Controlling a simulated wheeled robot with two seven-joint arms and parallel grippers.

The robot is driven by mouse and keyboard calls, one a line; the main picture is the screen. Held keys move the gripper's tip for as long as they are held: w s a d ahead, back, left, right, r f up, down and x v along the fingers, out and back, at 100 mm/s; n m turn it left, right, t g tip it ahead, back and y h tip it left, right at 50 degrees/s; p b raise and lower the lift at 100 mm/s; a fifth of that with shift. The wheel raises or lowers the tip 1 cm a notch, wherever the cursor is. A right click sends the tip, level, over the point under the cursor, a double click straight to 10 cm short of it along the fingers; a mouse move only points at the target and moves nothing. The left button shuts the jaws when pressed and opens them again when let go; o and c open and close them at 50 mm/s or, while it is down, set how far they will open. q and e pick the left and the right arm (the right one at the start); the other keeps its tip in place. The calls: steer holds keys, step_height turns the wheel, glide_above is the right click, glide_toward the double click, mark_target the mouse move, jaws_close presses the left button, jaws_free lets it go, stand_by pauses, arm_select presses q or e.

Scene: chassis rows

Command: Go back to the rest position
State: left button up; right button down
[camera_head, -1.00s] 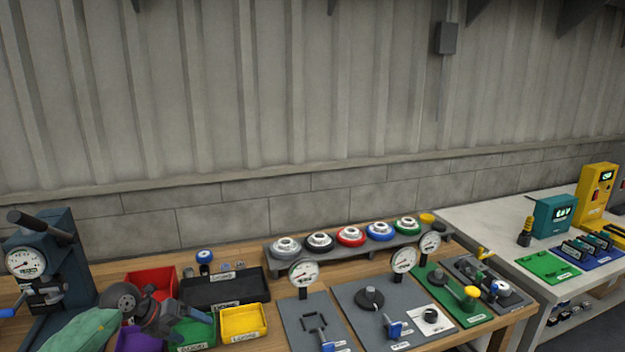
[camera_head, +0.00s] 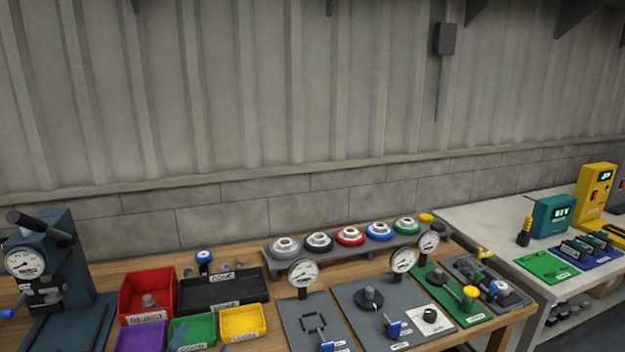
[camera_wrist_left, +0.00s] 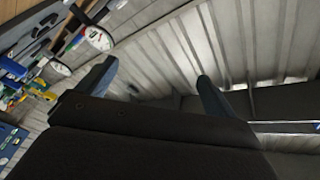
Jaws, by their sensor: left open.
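My left gripper (camera_head: 200,343) shows only as blue-grey fingertips at the bottom edge of the head view, in front of the green and purple bins. In the left wrist view the left gripper (camera_wrist_left: 155,75) has its two fingers spread wide with nothing between them. The rest of the left arm is out of the head view. My right gripper is in neither view.
A red bin (camera_head: 132,293) holding a grey part stands behind purple (camera_head: 140,338), green (camera_head: 193,331) and yellow (camera_head: 243,321) bins. A black tray (camera_head: 225,290) is beside it. A dark press (camera_head: 70,260) stands left. Gauge plates (camera_head: 310,322) and a rack (camera_head: 345,248) fill the bench's right.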

arm_select(q)
steer(key=s+a+f+n+g+y, duration=0.1)
steer(key=s+f+n+g+y, duration=0.2)
steer(key=s+f+n+g, duration=0.8)
steer(key=s+d+f+m+g+h, duration=0.15)
steer(key=s+f, duration=0.25)
steer(key=s, duration=0.5)
steer(key=s+d+f+m+g+h, duration=0.1)
steer(key=s+d+f+m+g, duration=0.2)
steer(key=s, duration=0.6)
steer(key=s+d+f+g, duration=0.1)
steer(key=d+f, duration=0.1)
steer(key=f, duration=1.5)
steer(key=s+d+f+n+g, duration=0.1)
steer(key=s+d+f, duration=0.1)
steer(key=f, duration=1.5)
steer(key=shift+s+d+g, duration=0.3)
steer(key=shift+d+g, duration=0.05)
